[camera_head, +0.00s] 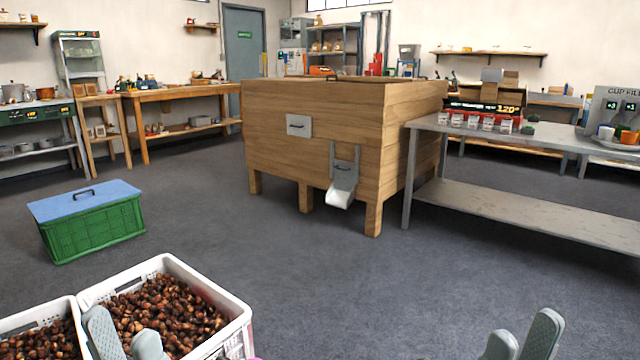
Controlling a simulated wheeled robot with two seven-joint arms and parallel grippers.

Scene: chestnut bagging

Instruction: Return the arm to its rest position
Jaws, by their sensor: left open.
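My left gripper (127,340) shows at the bottom left, its two grey fingertips apart with nothing held between them. It is in front of a white crate (205,284) full of brown chestnuts (165,308); I cannot tell whether it touches them. My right gripper (522,342) shows at the bottom right over the grey floor. Its fingertips are apart and nothing shows between them. The rest of both grippers and the arms is out of view.
Another white crate (38,316) of chestnuts stands at the lower left. A green box (95,228) with a blue lid (85,197) is beyond. A wooden cabinet (320,115) with a metal chute and a grey table (520,205) stand ahead. The middle floor is clear.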

